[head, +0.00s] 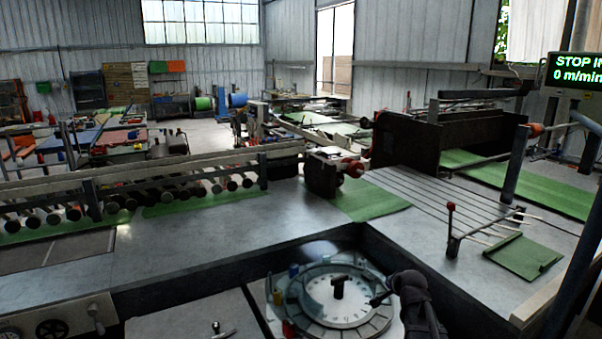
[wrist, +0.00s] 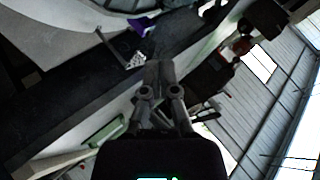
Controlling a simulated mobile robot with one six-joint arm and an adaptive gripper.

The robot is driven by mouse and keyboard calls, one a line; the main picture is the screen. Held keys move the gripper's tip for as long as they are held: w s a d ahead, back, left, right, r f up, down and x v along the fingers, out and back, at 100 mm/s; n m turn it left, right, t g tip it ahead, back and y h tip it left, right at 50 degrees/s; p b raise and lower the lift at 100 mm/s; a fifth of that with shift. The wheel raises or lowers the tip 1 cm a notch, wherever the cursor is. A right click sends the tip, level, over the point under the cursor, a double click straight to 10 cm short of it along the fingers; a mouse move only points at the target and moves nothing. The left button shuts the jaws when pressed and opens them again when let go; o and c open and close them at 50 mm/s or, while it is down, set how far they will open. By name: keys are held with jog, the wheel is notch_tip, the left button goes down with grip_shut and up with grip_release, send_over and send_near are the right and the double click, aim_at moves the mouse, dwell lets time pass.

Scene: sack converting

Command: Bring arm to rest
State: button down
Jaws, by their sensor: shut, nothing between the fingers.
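My gripper (wrist: 159,72) shows in the wrist view with its two fingers together and nothing between them. The fingers point up in that picture, over a dark strip and a pale surface. In the head view, part of my dark arm stands at the bottom, at the right edge of a round pale dial plate (head: 336,315). The dial has a dark knob (head: 338,287) at its middle. From the head view I cannot tell whether the arm touches the dial.
A metal machine table (head: 220,240) with green sack sheets (head: 368,200) spreads behind the dial. A roller row (head: 130,190) runs along the left. A green piece (head: 522,256) lies at right by a red-knobbed post (head: 450,222). A display (head: 578,70) reads "STOP", 0 m/min.

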jog(key=s+a+f+n+g, duration=0.2)
jog(key=s+a+n+g, duration=0.1)
jog(key=s, duration=0.4)
jog(key=s+a+f+n+g, duration=0.2)
jog(key=s+a+n+g, duration=0.1)
jog(key=s, duration=0.5)
jog(key=s+a+f+n+g, duration=0.2)
jog(key=s+a+n+g, duration=0.2)
jog(key=s, duration=0.4)
jog(key=shift+s+a+f+n, duration=0.15)
jog(key=shift+a+f+n, duration=0.2)
jog(key=shift+a+n, duration=0.25)
